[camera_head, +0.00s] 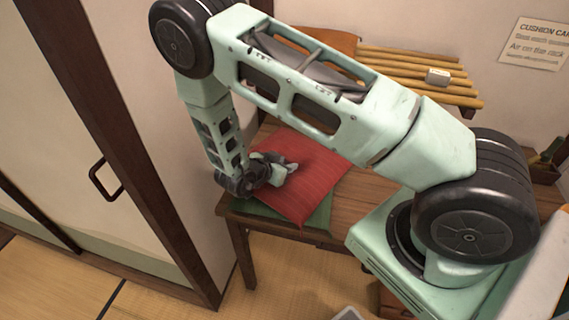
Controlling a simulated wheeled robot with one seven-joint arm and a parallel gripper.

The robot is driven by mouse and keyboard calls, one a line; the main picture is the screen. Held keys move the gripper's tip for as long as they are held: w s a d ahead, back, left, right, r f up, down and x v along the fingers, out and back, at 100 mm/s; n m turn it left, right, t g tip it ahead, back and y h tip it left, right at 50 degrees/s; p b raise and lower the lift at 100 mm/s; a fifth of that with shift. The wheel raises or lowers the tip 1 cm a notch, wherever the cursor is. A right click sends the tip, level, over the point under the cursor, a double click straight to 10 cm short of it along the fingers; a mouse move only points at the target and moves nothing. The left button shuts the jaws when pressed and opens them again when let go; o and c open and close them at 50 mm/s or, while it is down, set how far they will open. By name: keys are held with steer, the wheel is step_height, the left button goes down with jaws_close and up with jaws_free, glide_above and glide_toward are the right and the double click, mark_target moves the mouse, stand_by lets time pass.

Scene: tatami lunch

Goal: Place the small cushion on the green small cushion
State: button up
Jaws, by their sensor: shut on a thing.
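A red small cushion (312,180) lies over the green small cushion (318,217) on the left part of the wooden table. The fingertips are small and partly hidden by the wrist.
The wooden table (362,203) has bare room right of the cushions. A rack of wooden slats (415,72) stands behind, with an orange cushion (325,38) and a small pale block (437,76) on it. A sliding door (75,150) with a dark frame is close on the left.

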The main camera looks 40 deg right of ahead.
steer(key=o, duration=1.2)
steer(key=shift+r, duration=0.1)
